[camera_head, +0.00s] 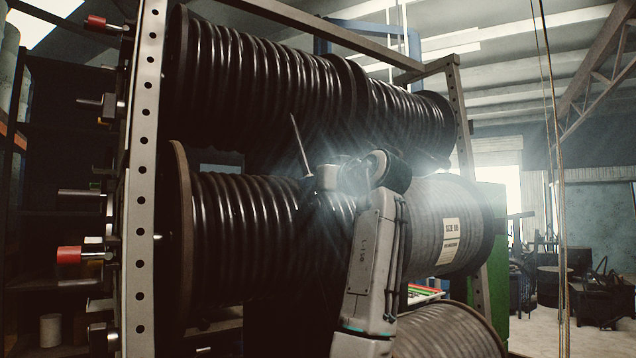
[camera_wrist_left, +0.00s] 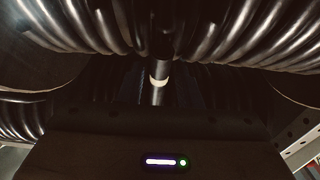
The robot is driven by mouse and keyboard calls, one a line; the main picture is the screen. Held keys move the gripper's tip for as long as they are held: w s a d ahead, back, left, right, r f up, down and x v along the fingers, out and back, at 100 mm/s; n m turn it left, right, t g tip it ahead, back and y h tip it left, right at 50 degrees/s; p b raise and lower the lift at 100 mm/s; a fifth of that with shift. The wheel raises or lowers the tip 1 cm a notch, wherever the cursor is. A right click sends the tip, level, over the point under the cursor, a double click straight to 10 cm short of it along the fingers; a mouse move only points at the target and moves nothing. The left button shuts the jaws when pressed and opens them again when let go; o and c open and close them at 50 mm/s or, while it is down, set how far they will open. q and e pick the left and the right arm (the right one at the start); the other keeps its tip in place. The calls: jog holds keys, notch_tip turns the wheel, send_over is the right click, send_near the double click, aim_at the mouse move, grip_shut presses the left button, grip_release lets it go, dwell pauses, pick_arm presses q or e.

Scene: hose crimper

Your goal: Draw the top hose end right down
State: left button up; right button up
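The top row of the rack holds black hose wound on reels (camera_head: 265,80). My left gripper (camera_head: 308,180) is in front of the reels, between the top row and the row below. A thin pale spike (camera_head: 300,145) stands up beside it; I cannot tell if it is a finger. In the left wrist view a dark hose end (camera_wrist_left: 159,92) with a pale band hangs straight down between the coils, above the dark gripper body (camera_wrist_left: 160,140). The fingers are lost in shadow there, so their grip on the hose is unclear. My right gripper is not in view.
A perforated steel upright (camera_head: 140,180) stands at the left of the rack, with red-capped fittings (camera_head: 70,255) on its outer side. A labelled grey hose reel (camera_head: 450,225) is right of my arm, and another reel (camera_head: 450,330) is below. Open floor shows at far right.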

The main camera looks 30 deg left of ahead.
aim_at(314, 201)
pick_arm(q)
grip_shut()
jog(key=f+b, duration=0.1)
jog(key=d+f+b, duration=0.1)
jog(key=f+b, duration=0.1)
jog(key=shift+s+d+f, duration=0.25)
jog(key=shift+f, duration=0.15)
jog(key=shift+d+f, duration=0.1)
jog(key=shift+d, duration=0.05)
jog(key=shift+o, duration=0.5)
grip_release()
jog(key=shift+o, duration=0.9)
jog(key=shift+s, duration=0.1)
jog(key=shift+d, duration=0.1)
